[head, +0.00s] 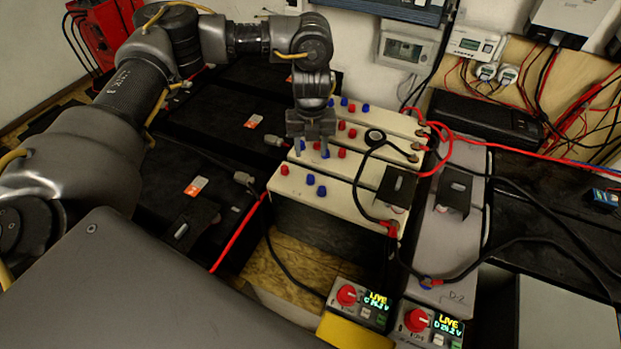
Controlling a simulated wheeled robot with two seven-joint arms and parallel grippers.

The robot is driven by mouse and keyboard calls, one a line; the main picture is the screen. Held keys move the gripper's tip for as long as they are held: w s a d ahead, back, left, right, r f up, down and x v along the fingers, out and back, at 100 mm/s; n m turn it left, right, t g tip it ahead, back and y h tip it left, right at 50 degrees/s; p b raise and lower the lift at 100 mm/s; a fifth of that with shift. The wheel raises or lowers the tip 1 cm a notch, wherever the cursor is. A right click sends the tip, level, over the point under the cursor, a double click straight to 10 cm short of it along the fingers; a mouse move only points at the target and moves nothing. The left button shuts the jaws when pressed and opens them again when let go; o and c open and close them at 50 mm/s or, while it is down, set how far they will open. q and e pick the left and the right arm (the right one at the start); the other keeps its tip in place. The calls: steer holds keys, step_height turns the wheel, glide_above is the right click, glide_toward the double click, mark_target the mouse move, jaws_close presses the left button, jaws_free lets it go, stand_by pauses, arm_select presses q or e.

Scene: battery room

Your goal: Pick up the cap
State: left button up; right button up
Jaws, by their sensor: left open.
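Several small red and blue caps sit on the tops of the cream batteries in the middle of the head view. On the front battery (330,205) there are a red cap (284,170) and blue caps (321,190). On the battery behind it, a red cap (343,154) stands just right of my left gripper (311,152). My left gripper points down with its fingers apart, just above the caps of that battery. Its fingers partly cover the caps there, and I cannot tell whether a cap is between them. My right gripper is not in view.
Red and black cables (365,180) loop over the batteries' right ends. A grey battery (452,230) stands to the right. Two live meter boxes (357,303) stand in front. Black batteries (215,120) lie to the left, beneath my left arm.

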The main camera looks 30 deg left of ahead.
arm_select(q)
glide_above(311, 177)
step_height(311, 177, down, 6)
steer(key=shift+w+r, duration=0.1)
steer(key=shift+f, duration=0.4)
step_height(311, 177, down, 4)
steer(key=shift+a+f, duration=0.1)
steer(key=shift+f, duration=0.1)
steer(key=c, duration=1)
jaws_close()
steer(key=shift+r, duration=0.15)
